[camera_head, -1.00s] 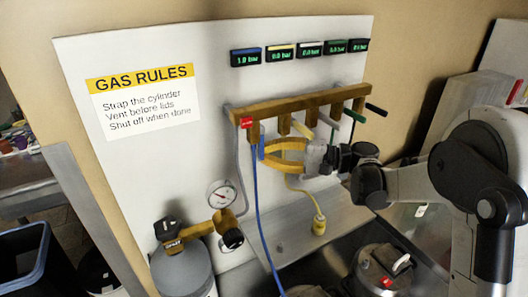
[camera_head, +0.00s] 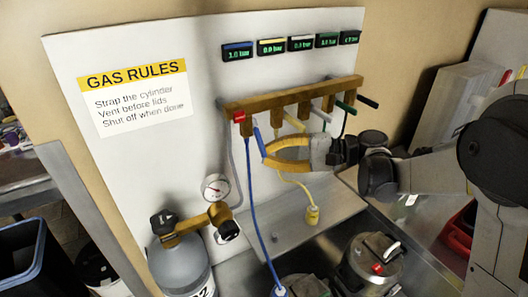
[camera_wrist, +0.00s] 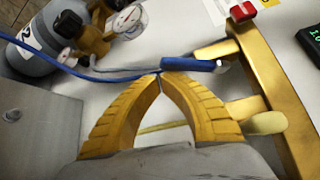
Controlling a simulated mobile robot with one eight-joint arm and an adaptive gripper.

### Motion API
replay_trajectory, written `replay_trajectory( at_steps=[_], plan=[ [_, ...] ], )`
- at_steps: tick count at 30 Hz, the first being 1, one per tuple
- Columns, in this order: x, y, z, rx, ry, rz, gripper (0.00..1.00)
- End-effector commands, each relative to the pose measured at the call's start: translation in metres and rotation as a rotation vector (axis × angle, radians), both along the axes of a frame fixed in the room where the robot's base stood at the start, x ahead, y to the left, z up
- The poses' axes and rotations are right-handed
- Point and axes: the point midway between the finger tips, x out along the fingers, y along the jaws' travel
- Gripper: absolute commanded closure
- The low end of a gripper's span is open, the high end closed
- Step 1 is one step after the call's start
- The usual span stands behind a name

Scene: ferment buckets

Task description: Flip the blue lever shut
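The blue lever (camera_head: 259,141) is on the leftmost valve of the brass manifold (camera_head: 290,97). In the head view it hangs down from its valve, slanting slightly right. In the wrist view the blue lever (camera_wrist: 192,64) lies along its valve's outlet, its free end just beyond my fingertips. My gripper (camera_head: 266,160) has yellow fingers, and their tips meet with nothing between them. In the wrist view my gripper (camera_wrist: 160,80) is close beside the lever's free end; I cannot tell whether they touch. The display above (camera_head: 237,51) reads 1.0 bar.
A blue hose (camera_head: 252,200) hangs below the blue lever's valve. Yellow, white, green and black levers sit to the right along the manifold. A yellow hose end (camera_head: 312,215) hangs below my gripper. A grey cylinder with a gauge (camera_head: 215,187) stands lower left. A metal keg (camera_head: 372,262) stands below.

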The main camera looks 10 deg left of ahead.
Motion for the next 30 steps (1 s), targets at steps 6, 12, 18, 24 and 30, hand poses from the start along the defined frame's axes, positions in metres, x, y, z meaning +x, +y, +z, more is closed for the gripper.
replay_trajectory(
  at_steps=[6,12,18,24,30],
  plan=[
    [-0.007,-0.005,0.004,0.0,-0.001,0.002,1.0],
    [-0.009,-0.006,0.006,0.0,-0.001,0.001,1.0],
    [-0.009,-0.007,0.006,0.0,-0.001,0.001,1.0],
    [-0.009,-0.007,0.006,0.0,-0.001,0.001,1.0],
    [-0.009,-0.012,0.007,0.0,0.0,-0.001,1.0]
  ],
)
